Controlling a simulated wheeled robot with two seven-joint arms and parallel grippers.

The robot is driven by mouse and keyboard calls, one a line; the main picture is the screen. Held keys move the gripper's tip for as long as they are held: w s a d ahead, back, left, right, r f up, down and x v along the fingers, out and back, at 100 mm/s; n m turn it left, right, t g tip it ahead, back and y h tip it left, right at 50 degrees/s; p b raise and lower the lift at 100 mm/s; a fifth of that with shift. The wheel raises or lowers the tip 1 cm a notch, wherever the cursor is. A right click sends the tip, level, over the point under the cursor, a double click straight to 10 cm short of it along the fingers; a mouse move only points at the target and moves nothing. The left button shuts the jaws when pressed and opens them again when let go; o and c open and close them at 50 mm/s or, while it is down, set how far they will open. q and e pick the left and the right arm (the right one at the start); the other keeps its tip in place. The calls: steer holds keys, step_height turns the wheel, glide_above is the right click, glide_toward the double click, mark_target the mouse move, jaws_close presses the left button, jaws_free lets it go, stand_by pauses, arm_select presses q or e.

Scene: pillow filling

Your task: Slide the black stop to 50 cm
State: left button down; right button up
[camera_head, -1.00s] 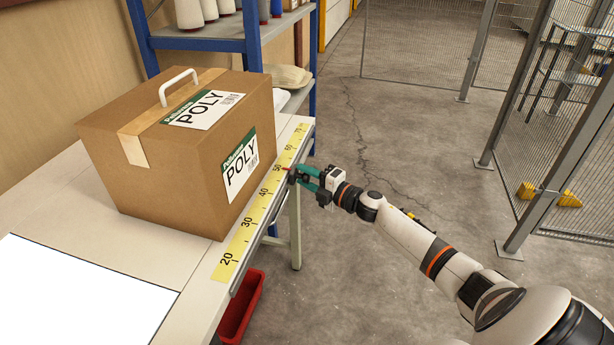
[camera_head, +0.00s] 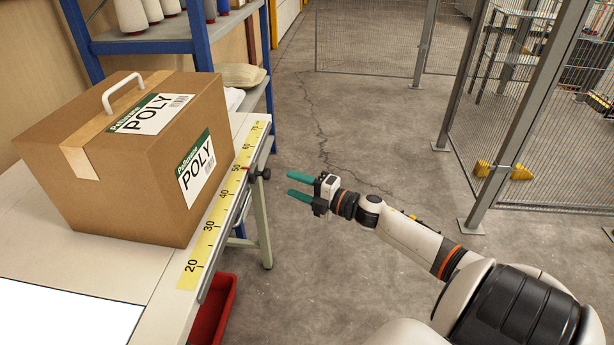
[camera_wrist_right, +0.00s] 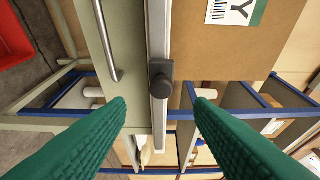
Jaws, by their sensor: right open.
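The black stop (camera_head: 263,174) sits on the rail along the table's right edge. Its red pointer (camera_head: 246,168) lies at about the 50 mark of the yellow scale (camera_head: 207,232). My right gripper (camera_head: 289,187) is open and empty, to the right of the stop and clear of it. In the right wrist view the stop's round black knob (camera_wrist_right: 160,78) shows ahead, between the lines of the two green fingers, touching neither. My left gripper is not in view.
A cardboard box (camera_head: 115,170) marked POLY stands on the table (camera_head: 120,262) beside the scale. A red bin (camera_head: 212,312) is below the table edge. A blue shelf (camera_head: 200,42) stands behind. The floor around my right arm is clear.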

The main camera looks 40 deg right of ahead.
steer(key=shift+v, duration=1.35)
steer(key=s+d+f+m+g+h+p, duration=0.1)
steer(key=s+f+m+h, duration=0.2)
steer(key=f, duration=0.5)
steer(key=s+d+f+m+g+h+p, duration=0.1)
steer(key=s+d+f+m+h, duration=0.1)
steer(key=f+m, duration=0.45)
steer(key=s+a+f+m+g+h+p, duration=0.1)
steer(key=s+a+f+m+g, duration=0.15)
steer(key=s+f, duration=0.4)
steer(key=s+a+f+m+g+h+p, duration=0.1)
steer(key=s+f+m+g, duration=0.2)
steer(key=f, duration=0.7)
steer(key=s+a+f+m+g+p, duration=0.1)
steer(key=s+a+f+g, duration=0.2)
steer(key=s, duration=0.6)
steer(key=s+a+f+m+g+y+p, duration=0.1)
steer(key=s+a+f+g, duration=0.1)
steer(key=s+a+f, duration=0.4)
steer(key=s+a+f+m+g+p, duration=0.1)
steer(key=s+a+f, duration=0.4)
steer(key=s+a, duration=0.5)
steer(key=s+m+g, duration=0.1)
steer(key=s+g, duration=0.1)
steer(key=s, duration=0.1)
steer(key=shift+s+a+f+g, duration=0.25)
steer(key=shift+f+g, duration=0.05)
steer(key=shift+g, duration=0.05)
steer(key=shift+c, duration=0.6)
